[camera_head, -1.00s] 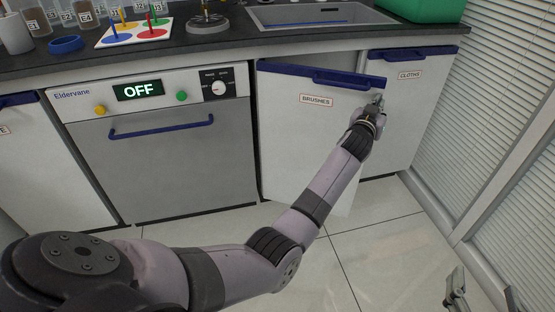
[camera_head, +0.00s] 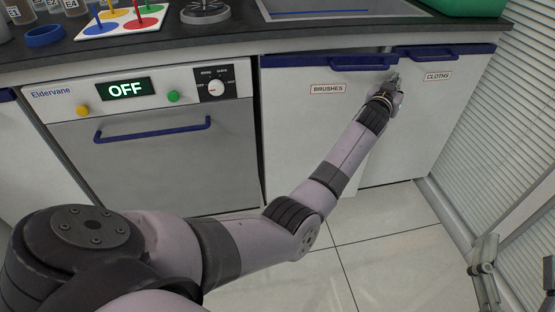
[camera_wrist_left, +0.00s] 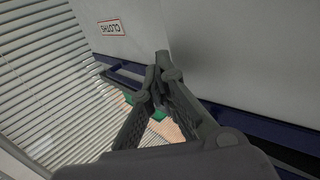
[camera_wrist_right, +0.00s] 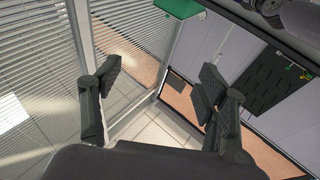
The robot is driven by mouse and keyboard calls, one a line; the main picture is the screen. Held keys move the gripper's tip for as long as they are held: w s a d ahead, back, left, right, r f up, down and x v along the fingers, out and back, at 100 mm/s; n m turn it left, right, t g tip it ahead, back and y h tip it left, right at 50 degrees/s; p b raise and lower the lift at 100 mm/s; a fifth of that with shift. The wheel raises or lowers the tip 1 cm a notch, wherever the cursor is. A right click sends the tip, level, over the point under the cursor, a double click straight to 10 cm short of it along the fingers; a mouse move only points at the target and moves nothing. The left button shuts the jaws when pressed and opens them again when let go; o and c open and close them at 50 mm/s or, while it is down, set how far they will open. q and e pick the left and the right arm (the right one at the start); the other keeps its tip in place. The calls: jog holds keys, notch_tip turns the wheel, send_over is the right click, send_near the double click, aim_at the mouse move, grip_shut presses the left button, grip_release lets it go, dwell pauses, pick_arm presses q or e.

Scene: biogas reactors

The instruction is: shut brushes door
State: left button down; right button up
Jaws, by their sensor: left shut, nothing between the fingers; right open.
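The white brushes door (camera_head: 300,120), labelled BRUSHES and topped by a blue strip and handle (camera_head: 350,63), stands slightly ajar in the head view. A narrow gap shows above its top edge. My left gripper (camera_head: 394,79) is shut and empty at the door's upper right edge, below the handle. In the left wrist view, its fingertips (camera_wrist_left: 160,68) are close to the edge of the brushes door (camera_wrist_left: 235,50); contact is unclear. My right gripper (camera_wrist_right: 152,95) is open and empty, away from the door; it also shows low at the right in the head view (camera_head: 515,265).
The cloths door (camera_head: 425,120) is closed, right of the brushes door. The grey Eldervane appliance (camera_head: 165,165) stands to the left. The dark worktop (camera_head: 230,36) runs above. Window blinds (camera_head: 500,130) border the right. Tiled floor (camera_head: 380,240) below is clear.

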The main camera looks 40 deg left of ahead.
jog(key=shift+w+a, duration=0.15)
jog(key=shift+w, duration=0.2)
jog(key=shift+f, duration=0.1)
dwell(0.5)
